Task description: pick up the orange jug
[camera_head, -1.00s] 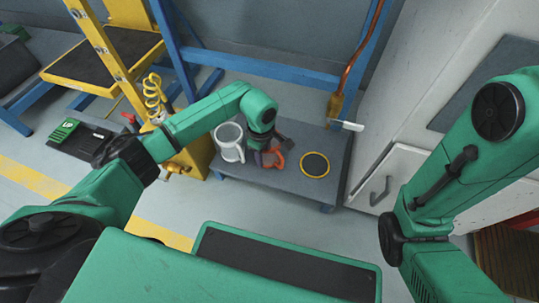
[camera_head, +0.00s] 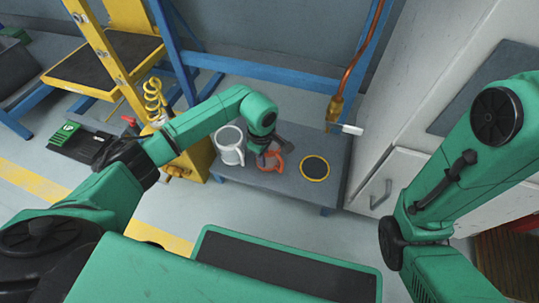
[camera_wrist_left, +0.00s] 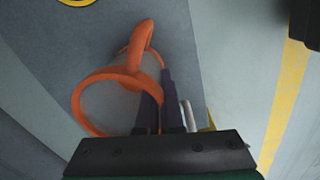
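The orange jug (camera_head: 278,163) is over the low grey bench, partly hidden by my left gripper in the head view. In the left wrist view the orange jug (camera_wrist_left: 83,88) shows as a round rim with a looped handle at the top. My left gripper (camera_head: 268,150) reaches it from above. In the left wrist view the dark fingers of the left gripper (camera_wrist_left: 160,95) are close together at the rim's right side, with the jug wall seemingly between them. I cannot tell whether its base touches the bench. My right gripper is outside the views.
A white jug (camera_head: 229,147) stands on the bench close to the left of my left gripper. A black disc with a yellow rim (camera_head: 314,168) lies to the right on the grey bench (camera_head: 335,150). A copper pipe (camera_head: 366,50) with a brass fitting hangs behind. A white cabinet (camera_head: 405,170) stands right.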

